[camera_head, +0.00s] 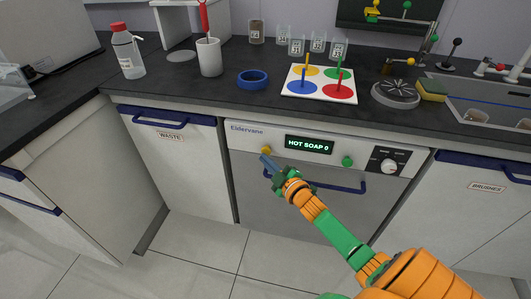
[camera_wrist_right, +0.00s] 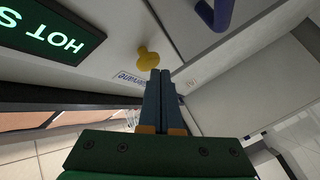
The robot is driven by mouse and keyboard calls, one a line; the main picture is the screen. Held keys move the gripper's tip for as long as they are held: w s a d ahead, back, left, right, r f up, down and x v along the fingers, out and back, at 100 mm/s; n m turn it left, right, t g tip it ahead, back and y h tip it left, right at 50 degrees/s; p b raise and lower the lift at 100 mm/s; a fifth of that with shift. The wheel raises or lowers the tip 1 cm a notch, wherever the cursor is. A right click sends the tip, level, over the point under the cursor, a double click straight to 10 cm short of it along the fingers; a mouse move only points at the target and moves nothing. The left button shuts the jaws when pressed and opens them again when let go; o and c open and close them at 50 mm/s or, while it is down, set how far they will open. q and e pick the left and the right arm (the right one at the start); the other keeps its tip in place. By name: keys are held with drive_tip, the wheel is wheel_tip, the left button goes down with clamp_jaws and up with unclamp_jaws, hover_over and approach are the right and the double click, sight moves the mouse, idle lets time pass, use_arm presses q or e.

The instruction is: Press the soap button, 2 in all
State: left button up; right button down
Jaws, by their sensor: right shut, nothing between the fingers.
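A dishwasher front (camera_head: 300,200) under the counter has a panel with a lit display (camera_head: 308,145) reading "HOT SOAP 0". A yellow button (camera_head: 266,150) sits left of the display and a green button (camera_head: 347,161) right of it. No label shows which one is the soap button. My right gripper (camera_head: 265,160) is shut and empty, with its fingertips close to the yellow button. In the right wrist view the yellow button (camera_wrist_right: 148,59) is just beyond the fingertips (camera_wrist_right: 160,74); I cannot tell whether they touch. My left gripper is not in view.
A dial (camera_head: 388,166) is at the panel's right and a blue door handle (camera_head: 335,184) runs below it. The counter above holds a bottle (camera_head: 127,52), a blue ring (camera_head: 252,80), a peg board (camera_head: 292,91) and a sponge (camera_head: 431,90). Floor space in front is clear.

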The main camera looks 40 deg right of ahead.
drive_tip(key=shift+w+d+b, duration=0.5)
drive_tip(key=shift+w+d, duration=0.05)
drive_tip(key=shift+d, duration=0.1)
idle(1.0)
drive_tip(key=shift+s+a+p, duration=0.8)
drive_tip(key=shift+s+a, duration=0.05)
drive_tip(key=shift+a, duration=0.1)
drive_tip(key=s+a+p, duration=0.2)
drive_tip(key=s+a, duration=0.1)
drive_tip(key=shift+s+a+p, duration=0.1)
drive_tip(key=shift+a+p, duration=0.25)
drive_tip(key=shift+a, duration=0.05)
idle(2.4)
